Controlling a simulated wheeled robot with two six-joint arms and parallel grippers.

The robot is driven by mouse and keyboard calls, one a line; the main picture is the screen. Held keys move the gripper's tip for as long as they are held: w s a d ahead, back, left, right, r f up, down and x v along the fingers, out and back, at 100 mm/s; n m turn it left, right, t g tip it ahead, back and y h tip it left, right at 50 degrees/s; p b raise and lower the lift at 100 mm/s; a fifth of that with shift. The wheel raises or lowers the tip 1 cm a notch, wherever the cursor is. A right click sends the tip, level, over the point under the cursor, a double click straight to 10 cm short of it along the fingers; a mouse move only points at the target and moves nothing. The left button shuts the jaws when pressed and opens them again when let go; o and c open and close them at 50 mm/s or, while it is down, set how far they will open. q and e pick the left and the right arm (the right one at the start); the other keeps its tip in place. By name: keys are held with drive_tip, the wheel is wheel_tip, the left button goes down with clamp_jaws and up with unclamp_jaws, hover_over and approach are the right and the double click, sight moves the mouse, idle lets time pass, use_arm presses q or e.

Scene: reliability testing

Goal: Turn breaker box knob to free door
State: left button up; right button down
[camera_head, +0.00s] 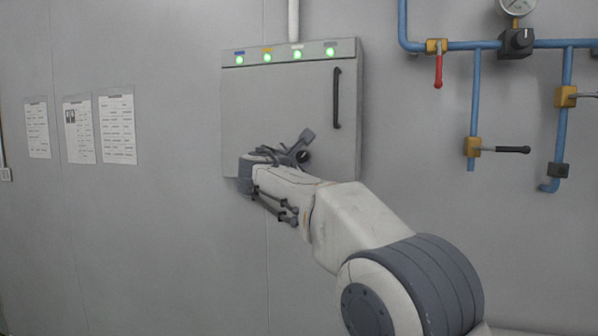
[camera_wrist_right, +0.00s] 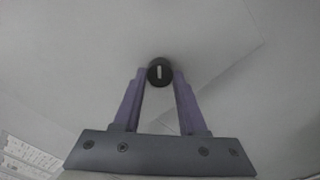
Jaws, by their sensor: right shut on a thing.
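The grey breaker box (camera_head: 285,105) is mounted on the wall with its door closed. A black vertical handle (camera_head: 337,98) is on the door's upper right. The black round knob (camera_head: 304,156) is low on the door, partly hidden by my right gripper (camera_head: 307,146). In the right wrist view the knob (camera_wrist_right: 160,72) has a pale upright mark and sits between the fingertips of my right gripper (camera_wrist_right: 160,77). The fingers are shut on it from both sides. My left gripper is in neither view.
Several green lights (camera_head: 268,58) line the box's top. Blue pipes (camera_head: 476,90) with valves and a gauge (camera_head: 517,6) are on the wall to the right. Paper sheets (camera_head: 80,128) hang on the left wall. The wall between the sheets and box is clear.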

drive_tip(key=shift+m+b, duration=1.05)
drive_tip(key=shift+m, duration=0.95)
drive_tip(key=shift+c, duration=2.3)
unclamp_jaws()
drive_tip(key=shift+s+a+f+b, duration=0.15)
drive_tip(key=shift+s+a+b, duration=0.05)
drive_tip(key=shift+s+b, duration=0.25)
drive_tip(key=b+v, duration=0.4)
drive_tip(key=v, duration=0.5)
drive_tip(key=shift+s, duration=0.25)
